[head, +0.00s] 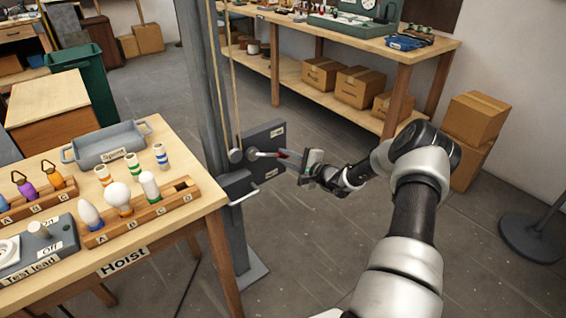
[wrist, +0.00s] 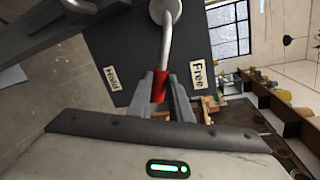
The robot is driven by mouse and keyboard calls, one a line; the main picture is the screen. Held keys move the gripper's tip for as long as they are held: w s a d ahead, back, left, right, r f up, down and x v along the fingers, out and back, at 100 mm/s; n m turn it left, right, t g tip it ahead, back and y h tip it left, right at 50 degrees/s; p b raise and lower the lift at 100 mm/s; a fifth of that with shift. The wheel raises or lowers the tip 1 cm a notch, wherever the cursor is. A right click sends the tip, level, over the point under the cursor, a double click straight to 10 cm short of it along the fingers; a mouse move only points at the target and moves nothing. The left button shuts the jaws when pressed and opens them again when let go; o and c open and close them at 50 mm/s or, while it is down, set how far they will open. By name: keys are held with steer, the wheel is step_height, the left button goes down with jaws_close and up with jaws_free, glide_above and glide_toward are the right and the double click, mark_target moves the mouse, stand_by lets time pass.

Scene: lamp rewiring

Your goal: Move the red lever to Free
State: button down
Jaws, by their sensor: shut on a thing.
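The red lever (wrist: 160,87) sticks out from a round pivot on a dark plate (wrist: 125,48) in the wrist view. The plate has a "Hold" label (wrist: 111,78) on the left and a "Free" label (wrist: 198,75) on the right. The lever's red grip lies between the two labels. My gripper (wrist: 167,95) is shut on the red grip. In the head view the lever (head: 264,154) reaches right from the plate on the grey post, and my gripper (head: 306,163) is at its end. The fingers hide part of the grip.
The grey hoist post (head: 205,100) with its ropes stands beside the plate. A wooden table (head: 160,225) with bulbs, a grey tray (head: 108,145) and a test lead box is at left. A workbench (head: 345,45) with cardboard boxes is behind. The floor around my arm is clear.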

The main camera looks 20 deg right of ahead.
steer(key=shift+d+r+n+h, duration=0.2)
steer(key=shift+r+n+h, duration=0.2)
steer(key=shift+r+n, duration=0.85)
steer(key=shift+r, duration=0.1)
steer(key=c, duration=1.9)
jaws_free()
steer(key=p+v, duration=0.2)
steer(key=v, duration=1.5)
steer(key=shift+s, duration=0.15)
